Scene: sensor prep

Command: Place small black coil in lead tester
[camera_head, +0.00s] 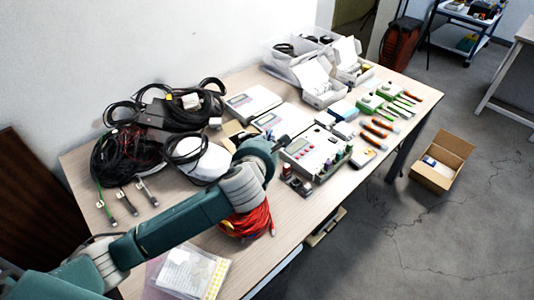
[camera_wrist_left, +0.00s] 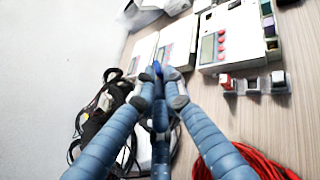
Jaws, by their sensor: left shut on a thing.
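My left gripper (camera_head: 282,143) reaches over the table from the left, beside the left edge of the white tester box with red buttons (camera_head: 308,152), likely the lead tester. In the left wrist view its fingers (camera_wrist_left: 160,74) are closed together, with a small dark blue piece (camera_wrist_left: 157,67) between the tips. The fingers hide most of it, so I cannot tell whether it belongs to the small black coil. The tester (camera_wrist_left: 226,42) is to the right of the fingertips there. Black cable coils (camera_head: 180,108) lie in a heap at the table's back left. My right gripper is not in view.
A red cable coil (camera_head: 246,220) lies under my left arm. Small blocks (camera_wrist_left: 252,84) stand in front of the tester. Two flat white devices (camera_head: 252,103) lie behind it. Orange and green-handled tools (camera_head: 376,130) lie to its right. Clear boxes (camera_head: 290,50) stand at the far end.

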